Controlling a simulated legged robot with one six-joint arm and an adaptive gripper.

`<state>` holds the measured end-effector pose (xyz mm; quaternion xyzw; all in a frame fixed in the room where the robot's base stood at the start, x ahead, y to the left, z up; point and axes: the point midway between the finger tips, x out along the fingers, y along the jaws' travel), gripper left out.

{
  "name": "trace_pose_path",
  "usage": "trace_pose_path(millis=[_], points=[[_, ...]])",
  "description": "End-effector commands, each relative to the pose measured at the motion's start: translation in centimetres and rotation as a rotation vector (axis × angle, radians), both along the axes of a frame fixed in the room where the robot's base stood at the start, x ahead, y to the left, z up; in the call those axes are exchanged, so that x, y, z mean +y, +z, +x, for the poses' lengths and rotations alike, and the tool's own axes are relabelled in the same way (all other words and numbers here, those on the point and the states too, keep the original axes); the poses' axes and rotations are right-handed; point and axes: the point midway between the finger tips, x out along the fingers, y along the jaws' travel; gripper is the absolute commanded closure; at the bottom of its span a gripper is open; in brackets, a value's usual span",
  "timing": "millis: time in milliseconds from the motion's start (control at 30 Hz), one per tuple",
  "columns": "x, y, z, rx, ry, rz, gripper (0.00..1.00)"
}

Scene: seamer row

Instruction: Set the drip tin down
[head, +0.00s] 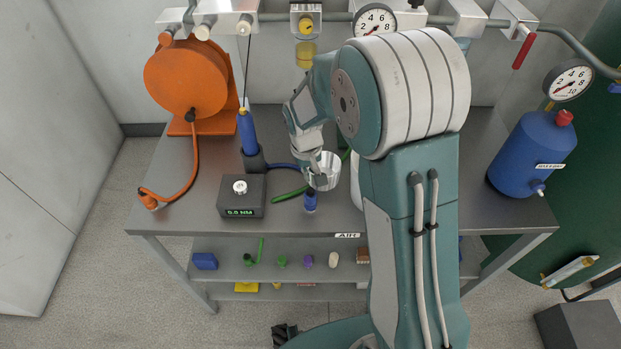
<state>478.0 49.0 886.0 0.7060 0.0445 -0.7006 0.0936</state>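The drip tin (331,168) is a small, shiny, open-topped metal cup. It is upright over the middle of the grey bench (228,152), left of my arm. My gripper (318,179) points down at the tin's left side, with its fingers closed on the wall there. Part of the near left wall is hidden behind the fingers. I cannot tell whether the tin's base touches the bench.
A torque display box (241,196), a blue screwdriver (248,133) and an orange hose reel (186,82) stand farther left. A blue tank (531,152) is at right.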

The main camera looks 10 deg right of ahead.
Motion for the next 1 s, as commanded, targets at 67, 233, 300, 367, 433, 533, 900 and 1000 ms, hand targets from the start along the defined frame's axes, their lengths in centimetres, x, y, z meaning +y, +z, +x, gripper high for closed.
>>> trace_pose_path(millis=[67,233,300,367,433,533,900,1000], points=[[0.1,-1.4,-0.1,0.005,0.001,-0.001,1.0],[0.1,-2.6,0.0,0.0,0.001,-0.001,1.0],[0.1,-2.5,0.0,0.0,0.001,-0.001,1.0],[0.1,-2.5,0.0,0.0,0.001,-0.001,1.0],[0.1,-2.6,0.0,0.0,0.001,-0.001,1.0],[0.0,-2.6,0.0,0.0,0.001,0.0,0.71],[0.1,-2.6,0.0,0.0,0.001,-0.001,0.57],[0.1,-2.1,0.0,-0.002,0.001,-0.001,0.57]])
